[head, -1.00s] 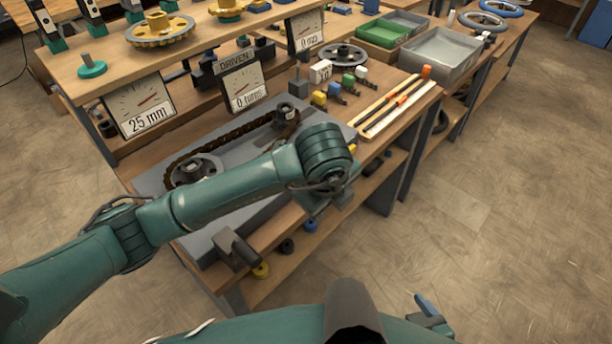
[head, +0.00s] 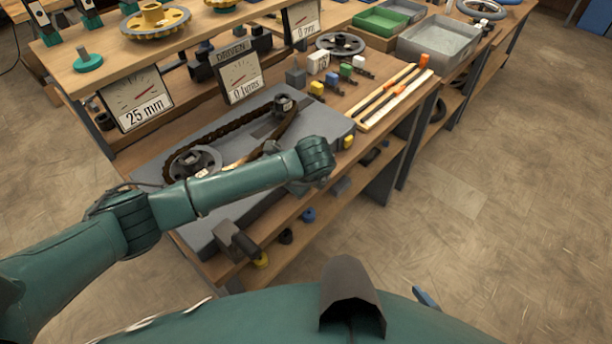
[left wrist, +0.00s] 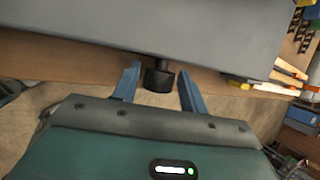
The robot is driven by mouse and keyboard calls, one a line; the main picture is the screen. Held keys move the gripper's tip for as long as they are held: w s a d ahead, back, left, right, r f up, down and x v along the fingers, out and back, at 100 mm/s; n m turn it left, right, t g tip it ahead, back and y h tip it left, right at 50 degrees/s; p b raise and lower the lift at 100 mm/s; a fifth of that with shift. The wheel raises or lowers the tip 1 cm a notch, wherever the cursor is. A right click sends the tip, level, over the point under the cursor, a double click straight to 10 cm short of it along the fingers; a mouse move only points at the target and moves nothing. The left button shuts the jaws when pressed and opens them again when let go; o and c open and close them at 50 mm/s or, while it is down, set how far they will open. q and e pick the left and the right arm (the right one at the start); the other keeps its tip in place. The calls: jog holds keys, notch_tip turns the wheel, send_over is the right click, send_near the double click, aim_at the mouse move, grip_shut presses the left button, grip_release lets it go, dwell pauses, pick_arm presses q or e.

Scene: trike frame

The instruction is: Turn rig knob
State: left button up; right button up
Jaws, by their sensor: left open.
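The grey rig plate (head: 335,128) carries a chain (head: 225,133) around a large sprocket (head: 195,163) and a small one (head: 285,103). In the left wrist view a dark round knob (left wrist: 158,78) sticks out from the plate's edge (left wrist: 190,40). My left gripper (left wrist: 157,88) is open, one blue finger on each side of the knob, with gaps visible. In the head view my arm hides this knob and gripper. A gauge reads 25 mm (head: 137,103); the DRIVEN gauge reads 0 turns (head: 241,78). Only a blue tip of my right gripper (head: 425,298) shows at the bottom.
A dark block handle (head: 235,240) juts from the plate's front left. Small coloured blocks (head: 335,75) and long orange-marked strips (head: 393,97) lie right of the rig. Green (head: 381,21) and grey (head: 440,39) trays stand behind. Floor at right is clear.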

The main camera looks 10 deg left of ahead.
pick_arm(q)
jog(key=shift+w+f, duration=0.1)
jog(key=shift+f, duration=0.1)
pick_arm(e)
jog(key=shift+w+r, duration=0.15)
jog(key=shift+w, duration=0.1)
pick_arm(q)
jog(key=shift+c, duration=0.5)
pick_arm(e)
jog(key=shift+w+r, duration=0.1)
pick_arm(q)
jog(key=c, duration=0.6)
pick_arm(e)
jog(key=shift+a, duration=0.1)
